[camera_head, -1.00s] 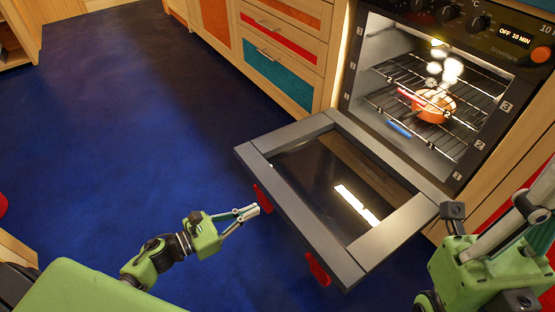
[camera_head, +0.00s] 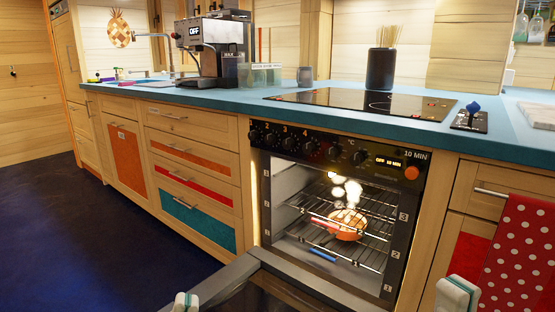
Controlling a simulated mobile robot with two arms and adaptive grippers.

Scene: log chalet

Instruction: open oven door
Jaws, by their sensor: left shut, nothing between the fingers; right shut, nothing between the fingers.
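The oven (camera_head: 397,225) stands open in the counter front, with its lit cavity facing me. Its door (camera_head: 228,283) is folded down towards me, and only its upper part shows at the bottom edge; the handle is out of view.
An orange bowl (camera_head: 347,224) with steam-like white puffs sits on a wire rack inside the oven. A red dotted towel (camera_head: 520,250) hangs at the right. A coffee machine (camera_head: 213,50) and a dark pot (camera_head: 381,69) stand on the blue counter (camera_head: 240,101). The blue floor (camera_head: 90,240) at left is clear.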

